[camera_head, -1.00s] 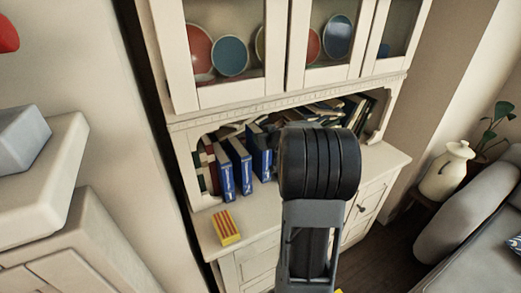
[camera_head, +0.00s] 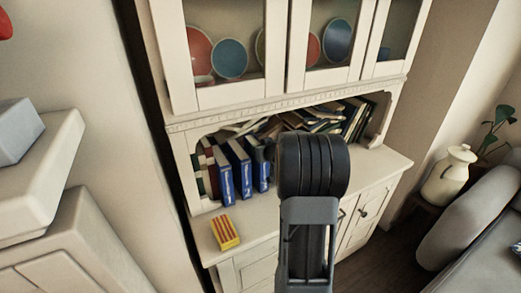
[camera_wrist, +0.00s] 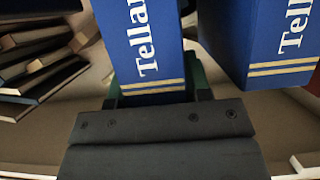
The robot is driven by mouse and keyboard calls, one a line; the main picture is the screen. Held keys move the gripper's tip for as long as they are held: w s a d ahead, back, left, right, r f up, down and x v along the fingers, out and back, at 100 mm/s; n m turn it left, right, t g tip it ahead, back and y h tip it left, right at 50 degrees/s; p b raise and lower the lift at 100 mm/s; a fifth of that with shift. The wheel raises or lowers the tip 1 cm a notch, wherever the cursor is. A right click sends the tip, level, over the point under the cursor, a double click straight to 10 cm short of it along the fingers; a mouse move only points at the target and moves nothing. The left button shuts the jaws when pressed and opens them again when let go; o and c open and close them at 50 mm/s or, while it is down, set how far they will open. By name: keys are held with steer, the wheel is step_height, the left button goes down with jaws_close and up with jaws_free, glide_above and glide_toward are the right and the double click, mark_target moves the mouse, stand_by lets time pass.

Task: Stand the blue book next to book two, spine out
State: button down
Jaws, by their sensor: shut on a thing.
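My gripper (camera_wrist: 157,90) is shut on a blue book (camera_wrist: 145,40) with white lettering and gold bands on its spine. The spine faces out toward the wrist camera. In the head view this book (camera_head: 261,172) is the rightmost of the upright blue books, partly hidden by my arm. Another blue book (camera_wrist: 262,45) stands beside it in the wrist view, with a narrow gap between them. In the head view two blue books, one (camera_head: 241,170) nearer and one (camera_head: 223,178) further left, stand upright, spines out. I cannot tell which is book two. My gripper's fingers are hidden in the head view.
Dark red and green books (camera_head: 207,178) stand left of the blue ones. Leaning and piled books (camera_head: 325,118) fill the right of the alcove. A yellow-and-red striped box (camera_head: 225,232) lies on the cabinet ledge in front. Glass doors with plates are above.

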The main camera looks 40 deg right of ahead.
steer(key=c, duration=0.6)
jaws_free()
steer(key=shift+f, duration=0.15)
steer(key=shift+o, duration=0.2)
steer(key=shift+s+r, duration=0.2)
steer(key=shift+r, duration=0.1)
steer(key=p+v, duration=0.2)
steer(key=v, duration=0.9)
steer(key=s+a+f+n+g+y, duration=0.1)
steer(key=s+a+g, duration=0.3)
steer(key=a, duration=0.9)
steer(key=s+a+f+g, duration=0.1)
steer(key=s+a+g, duration=0.4)
steer(key=s+a, duration=0.5)
steer(key=a, duration=0.2)
steer(key=shift+s+a+n+g+y, duration=0.3)
steer(key=shift+s+a+n+y, duration=0.05)
steer(key=shift+s+n+y, duration=0.05)
